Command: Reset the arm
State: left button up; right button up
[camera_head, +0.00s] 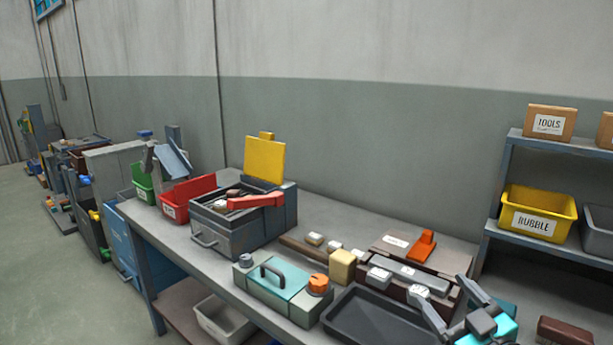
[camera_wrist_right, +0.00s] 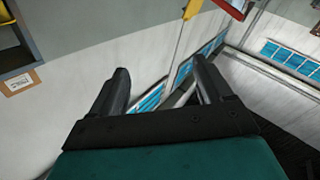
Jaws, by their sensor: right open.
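My right gripper (camera_head: 439,287) is at the lower right of the head view, in front of the workbench's right part. Its two dark fingers stand apart, pointing up and away. In the right wrist view the fingers of this gripper (camera_wrist_right: 160,70) are spread with nothing between them. My left gripper is in neither view.
The workbench (camera_head: 345,215) holds a grey box with a raised yellow lid (camera_head: 265,160), a teal case (camera_head: 270,285), a black tray (camera_head: 375,322) and several small blocks. Red (camera_head: 188,195) and green bins stand left. A shelf with a yellow bin (camera_head: 538,212) stands right.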

jog(key=s+d+f+m+g+h, duration=0.2)
jog(key=s+f+m+g+h, duration=0.55)
jog(key=s+f, duration=0.4)
jog(key=s+a+f+n+g+y, duration=0.1)
jog(key=s+a+f+g, duration=0.2)
jog(key=s, duration=0.5)
jog(key=s+a+n+g+y, duration=0.15)
jog(key=s+a+g, duration=0.25)
jog(key=s, duration=0.5)
jog(key=w+a+f+t+y, duration=0.1)
jog(key=w+a+f+t, duration=0.1)
jog(key=w+f+t, duration=0.5)
notch_tip(320, 180, down, 2)
jog(key=shift+w+y, duration=0.35)
jog(key=shift+y, duration=0.05)
